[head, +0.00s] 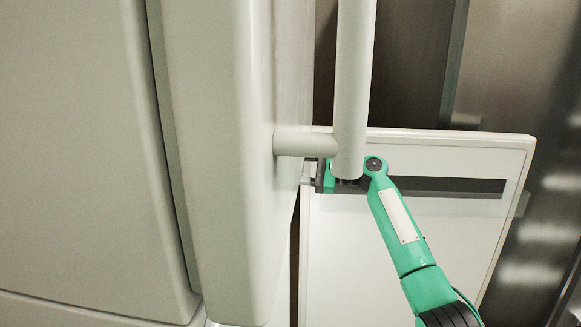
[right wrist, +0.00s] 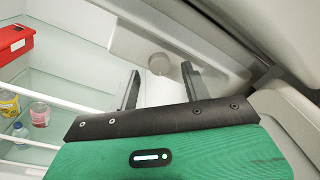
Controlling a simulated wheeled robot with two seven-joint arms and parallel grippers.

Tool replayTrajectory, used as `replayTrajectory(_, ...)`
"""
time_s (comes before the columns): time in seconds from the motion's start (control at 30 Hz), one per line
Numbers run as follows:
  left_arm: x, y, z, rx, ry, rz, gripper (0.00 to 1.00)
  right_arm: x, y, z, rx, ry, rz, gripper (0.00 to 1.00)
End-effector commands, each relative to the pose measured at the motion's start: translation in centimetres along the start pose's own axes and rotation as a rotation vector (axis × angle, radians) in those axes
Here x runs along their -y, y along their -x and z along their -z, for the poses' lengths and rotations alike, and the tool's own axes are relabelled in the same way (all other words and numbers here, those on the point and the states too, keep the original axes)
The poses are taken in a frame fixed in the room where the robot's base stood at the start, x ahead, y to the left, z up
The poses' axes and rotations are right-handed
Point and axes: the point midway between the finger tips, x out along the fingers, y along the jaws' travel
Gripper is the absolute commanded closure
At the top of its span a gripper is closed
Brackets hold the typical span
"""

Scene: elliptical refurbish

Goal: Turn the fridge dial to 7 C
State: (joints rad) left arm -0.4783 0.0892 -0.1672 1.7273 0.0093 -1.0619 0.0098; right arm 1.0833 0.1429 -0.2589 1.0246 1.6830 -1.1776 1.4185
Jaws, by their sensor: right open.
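The fridge dial (right wrist: 158,63) shows in the right wrist view as a small round grey knob on the pale inner wall at the top of the fridge. Its markings are too small to read. My right gripper (right wrist: 160,71) is open, its two dark fingers on either side of the dial in the picture. I cannot tell whether the fingers reach it. In the head view my right gripper (head: 313,172) is partly hidden behind the lower end of the fridge handle (head: 352,90), and the dial is hidden. My left gripper is in neither view.
A fridge door (head: 215,150) fills the left and centre of the head view. A white panel (head: 420,260) with a dark strip stands behind my right arm. In the right wrist view, glass shelves (right wrist: 85,72) hold a red box (right wrist: 14,40) and small jars (right wrist: 40,114).

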Motion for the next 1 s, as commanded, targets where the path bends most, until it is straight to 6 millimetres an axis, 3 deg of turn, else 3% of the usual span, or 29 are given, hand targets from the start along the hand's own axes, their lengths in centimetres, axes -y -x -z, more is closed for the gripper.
replayTrajectory(0.13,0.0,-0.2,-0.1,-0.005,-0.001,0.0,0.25,0.0,-1.1,0.0,-0.001,0.0,-0.002,0.52)
replayTrajectory(0.43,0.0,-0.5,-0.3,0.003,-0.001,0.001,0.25,0.0,-1.4,0.0,-0.001,0.001,-0.001,0.52)
replayTrajectory(0.47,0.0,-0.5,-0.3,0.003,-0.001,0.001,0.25,0.0,-1.4,0.0,-0.001,0.001,-0.001,0.54)
replayTrajectory(0.6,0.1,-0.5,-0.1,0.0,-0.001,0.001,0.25,0.0,-1.4,0.0,-0.001,0.001,-0.001,0.82)
replayTrajectory(0.7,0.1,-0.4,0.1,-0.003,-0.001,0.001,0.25,0.0,-1.4,0.0,-0.001,0.001,-0.001,0.97)
replayTrajectory(1.0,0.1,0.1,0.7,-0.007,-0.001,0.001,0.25,-0.1,-1.4,0.1,0.01,0.124,0.007,0.97)
